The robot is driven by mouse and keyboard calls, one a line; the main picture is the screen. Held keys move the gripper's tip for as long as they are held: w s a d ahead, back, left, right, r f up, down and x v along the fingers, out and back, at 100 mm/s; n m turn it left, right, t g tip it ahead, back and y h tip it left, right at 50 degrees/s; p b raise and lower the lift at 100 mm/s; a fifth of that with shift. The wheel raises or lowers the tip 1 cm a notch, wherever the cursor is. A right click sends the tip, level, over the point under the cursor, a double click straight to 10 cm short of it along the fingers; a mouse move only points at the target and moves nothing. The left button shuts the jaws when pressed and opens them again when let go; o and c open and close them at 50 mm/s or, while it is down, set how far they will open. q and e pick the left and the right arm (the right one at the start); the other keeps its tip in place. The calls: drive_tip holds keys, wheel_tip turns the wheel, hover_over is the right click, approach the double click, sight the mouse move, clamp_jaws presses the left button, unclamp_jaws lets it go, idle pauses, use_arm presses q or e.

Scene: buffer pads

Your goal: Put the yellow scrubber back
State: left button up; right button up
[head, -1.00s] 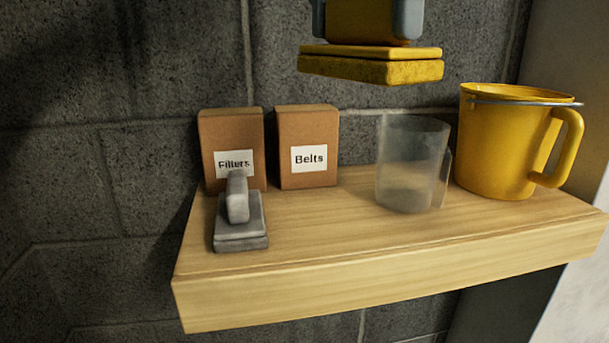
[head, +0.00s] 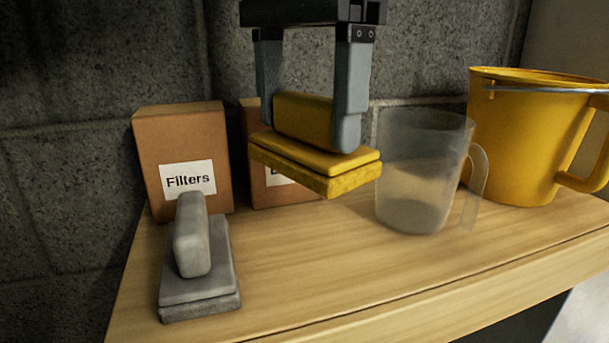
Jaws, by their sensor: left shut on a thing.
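The yellow scrubber (head: 316,164) has a block handle on a flat two-layer pad. My left gripper (head: 312,122) points down and is shut on the scrubber's handle, one grey finger on each side. The scrubber hangs pad down, apparently above the wooden shelf (head: 330,275), in front of the partly hidden Belts box (head: 249,160). A grey scrubber (head: 200,260) of the same shape rests on the shelf at the left. My right gripper does not show.
The brown Filters box (head: 182,150) stands behind the grey scrubber. A clear jug (head: 415,170) stands just right of the yellow scrubber, and a yellow bucket (head: 520,135) stands farther right. The shelf's front middle is clear. A dark block wall is behind.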

sight(305, 145)
use_arm(q)
drive_tip(key=f, duration=0.3)
drive_tip(key=shift+s+f+p, duration=0.4)
drive_tip(key=shift+d+f, duration=0.1)
drive_tip(key=shift+f, duration=0.5)
wheel_tip(305, 145, down, 3)
drive_tip(key=shift+w+p, duration=0.15)
drive_tip(key=shift+p, duration=0.45)
drive_tip(key=shift+f, duration=0.1)
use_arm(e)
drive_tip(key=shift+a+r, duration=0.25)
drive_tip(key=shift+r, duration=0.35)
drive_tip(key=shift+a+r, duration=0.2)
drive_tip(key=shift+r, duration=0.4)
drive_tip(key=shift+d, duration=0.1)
use_arm(q)
drive_tip(key=o, duration=0.9)
drive_tip(key=shift+o, duration=0.2)
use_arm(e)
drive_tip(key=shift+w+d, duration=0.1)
